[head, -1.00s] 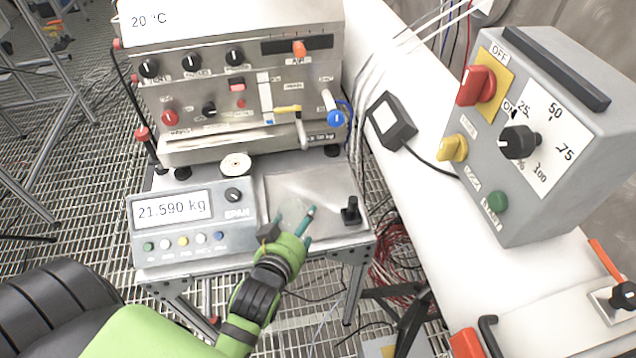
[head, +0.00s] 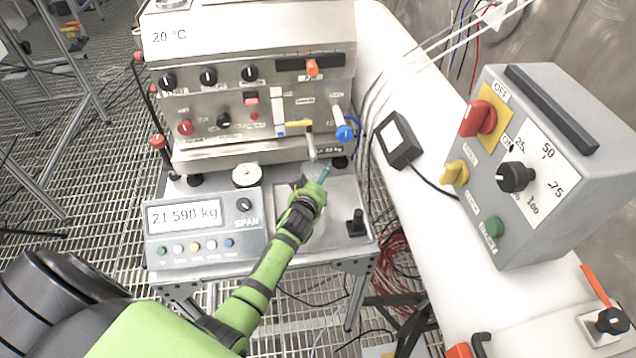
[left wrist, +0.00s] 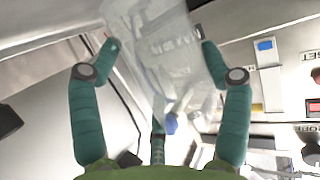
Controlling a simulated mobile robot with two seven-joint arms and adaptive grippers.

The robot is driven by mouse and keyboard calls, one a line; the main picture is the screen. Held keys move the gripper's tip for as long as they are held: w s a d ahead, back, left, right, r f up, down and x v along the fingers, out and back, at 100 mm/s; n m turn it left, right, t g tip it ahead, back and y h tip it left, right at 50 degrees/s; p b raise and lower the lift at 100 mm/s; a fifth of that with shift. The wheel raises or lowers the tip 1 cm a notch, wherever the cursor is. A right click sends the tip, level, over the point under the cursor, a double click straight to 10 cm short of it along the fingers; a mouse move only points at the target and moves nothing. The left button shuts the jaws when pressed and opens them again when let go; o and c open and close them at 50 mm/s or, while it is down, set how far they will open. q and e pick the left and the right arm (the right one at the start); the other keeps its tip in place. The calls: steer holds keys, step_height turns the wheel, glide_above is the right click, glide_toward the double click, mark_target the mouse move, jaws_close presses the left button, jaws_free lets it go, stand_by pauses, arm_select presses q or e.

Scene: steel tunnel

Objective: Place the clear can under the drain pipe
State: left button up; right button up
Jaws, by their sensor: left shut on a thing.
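The clear can (left wrist: 160,50) is a see-through vessel between the teal fingers of my left gripper (left wrist: 158,62) in the left wrist view. In the head view my left gripper (head: 312,186) is at the front of the steel machine, over the back of the scale's plate (head: 285,225); the can is mostly hidden there behind the hand. The drain pipe (head: 311,147) appears to be the short spout below the yellow-handled valve (head: 300,125). The gripper is just in front of and below this spout. I cannot tell whether the can is directly under it. My right gripper is not in view.
The scale display (head: 181,214) reads 21.590 kg. A round white disc (head: 247,174) lies left of the plate, and a black knob (head: 356,222) stands at its right. A grey control box (head: 530,170) stands on the white surface to the right.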

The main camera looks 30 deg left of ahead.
arm_select(q)
steer(key=shift+w+a, duration=0.2)
steer(key=shift+w, duration=0.65)
steer(key=shift+f, duration=1.8)
steer(key=shift+f+b, duration=0.15)
steer(key=shift+b, duration=0.2)
steer(key=o, duration=1.1)
steer(key=shift+r+p, duration=0.3)
steer(key=v, duration=1.2)
steer(key=shift+s+f+p, duration=0.1)
steer(key=shift+f+p, duration=0.05)
steer(key=shift+p, duration=0.15)
